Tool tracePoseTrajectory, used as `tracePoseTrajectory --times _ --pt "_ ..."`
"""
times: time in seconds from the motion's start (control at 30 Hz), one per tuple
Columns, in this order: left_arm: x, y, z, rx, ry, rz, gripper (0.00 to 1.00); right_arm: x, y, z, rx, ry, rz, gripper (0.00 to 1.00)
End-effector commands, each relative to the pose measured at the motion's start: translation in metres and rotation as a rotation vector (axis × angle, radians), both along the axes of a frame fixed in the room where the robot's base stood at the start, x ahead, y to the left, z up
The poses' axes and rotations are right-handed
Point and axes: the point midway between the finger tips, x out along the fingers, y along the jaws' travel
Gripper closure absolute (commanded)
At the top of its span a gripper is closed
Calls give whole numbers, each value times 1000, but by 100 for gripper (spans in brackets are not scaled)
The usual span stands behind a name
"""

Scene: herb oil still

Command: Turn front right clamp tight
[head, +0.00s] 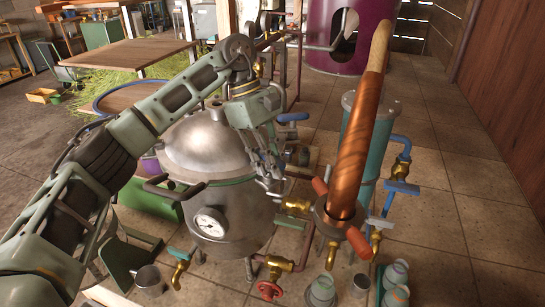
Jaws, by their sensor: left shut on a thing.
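The still (222,212) is a silver pot with a domed lid (205,143) and a round gauge (210,223) on its front. My left gripper (271,178) reaches down from above at the right side of the lid's rim. Its fingers are shut on the front right clamp, which they mostly hide. How tight the clamp is cannot be seen. My right gripper is not in view.
A tilted copper tube (358,130) and a teal cylinder (353,130) stand right of the pot. Brass valves, a red handwheel (269,290), a metal cup (148,280) and several small containers are low in front. A wooden table (130,53) stands behind.

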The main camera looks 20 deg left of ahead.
Motion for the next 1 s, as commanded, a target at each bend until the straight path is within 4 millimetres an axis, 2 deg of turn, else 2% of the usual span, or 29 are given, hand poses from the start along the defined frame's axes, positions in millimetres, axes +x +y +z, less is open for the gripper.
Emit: tracePoseTrajectory --times 0.03,0.4,0.87,0.9,1.0 --pt "3 -1 6 -6 -13 -21 100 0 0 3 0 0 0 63" --pt "1 -1 4 -6 -14 -142 100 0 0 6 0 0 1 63" --pt "1 -1 3 -6 -13 -156 100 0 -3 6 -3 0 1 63" --pt "1 -1 3 -6 -13 -156 75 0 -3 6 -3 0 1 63" --pt "0 -1 3 -5 -11 -154 67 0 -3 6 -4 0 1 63"
